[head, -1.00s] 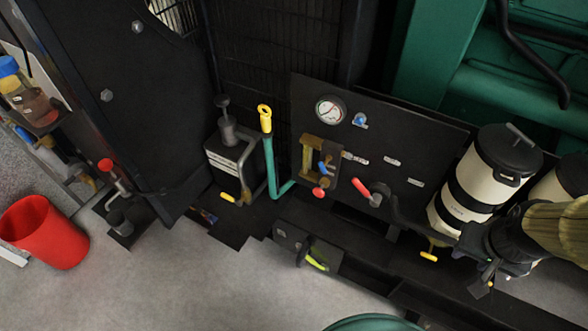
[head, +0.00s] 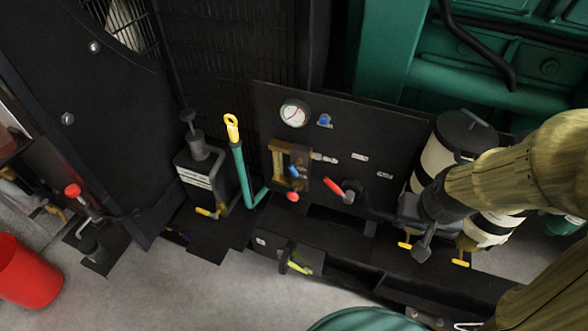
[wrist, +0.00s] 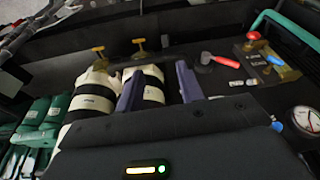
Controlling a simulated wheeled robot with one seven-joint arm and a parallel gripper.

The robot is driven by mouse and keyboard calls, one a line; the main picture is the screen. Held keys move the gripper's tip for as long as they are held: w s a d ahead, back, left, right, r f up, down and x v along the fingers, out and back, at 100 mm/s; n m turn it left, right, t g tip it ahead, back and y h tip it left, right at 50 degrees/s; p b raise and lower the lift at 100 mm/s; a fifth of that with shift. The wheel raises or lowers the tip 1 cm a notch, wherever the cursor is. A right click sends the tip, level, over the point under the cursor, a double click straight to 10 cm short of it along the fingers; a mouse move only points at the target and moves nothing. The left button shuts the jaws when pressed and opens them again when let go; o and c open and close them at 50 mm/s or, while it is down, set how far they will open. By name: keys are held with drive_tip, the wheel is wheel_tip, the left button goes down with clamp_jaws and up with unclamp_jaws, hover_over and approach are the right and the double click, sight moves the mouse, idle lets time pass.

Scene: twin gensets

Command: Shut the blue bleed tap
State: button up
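Two blue parts show on the black panel (head: 385,145): a small blue lever (head: 294,171) on the brass sight-glass fitting (head: 278,160), and a blue knob (head: 324,121) right of the gauge. I cannot tell which one is the bleed tap. In the wrist view the blue lever (wrist: 275,60) is at upper right and the blue knob (wrist: 277,127) at lower right. My gripper (head: 422,245) is to the right of both, in front of the white canisters, touching neither. In the wrist view my gripper (wrist: 160,88) has its fingers apart with nothing held between them.
A red lever (head: 333,187) and a red knob (head: 293,196) lie close to the blue lever. White canisters (head: 436,158) with yellow taps (head: 461,263) stand at right. A yellow-topped green pipe (head: 240,165) rises left of the panel. A red bin (head: 25,272) stands at far left.

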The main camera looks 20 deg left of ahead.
drive_tip(key=w+a+f+t+y+b, duration=0.1)
drive_tip(key=w+a+f+t+b, duration=0.1)
drive_tip(key=w+a+f, duration=0.3)
drive_tip(key=w+a+f+t+b, duration=0.1)
drive_tip(key=w+a, duration=0.3)
drive_tip(key=a, duration=0.3)
drive_tip(key=t+h+b, duration=0.2)
drive_tip(key=t+b, duration=0.3)
drive_tip(key=t, duration=0.3)
approach(295, 167)
drive_tip(key=s+d+f, duration=0.1)
drive_tip(key=d+f, duration=0.2)
drive_tip(key=s+a+t+b, duration=0.2)
drive_tip(key=s+a+t, duration=0.1)
drive_tip(key=s, duration=0.4)
drive_tip(key=shift+a+f+t+h, duration=0.3)
drive_tip(key=shift+a+f+t, duration=0.1)
drive_tip(key=shift+a, duration=0.05)
drive_tip(key=shift+w, duration=0.1)
drive_tip(key=w, duration=0.5)
drive_tip(key=w+d+p, duration=0.1)
drive_tip(key=w, duration=1.1)
drive_tip(key=shift+w+d, duration=0.15)
drive_tip(key=shift+c, duration=0.3)
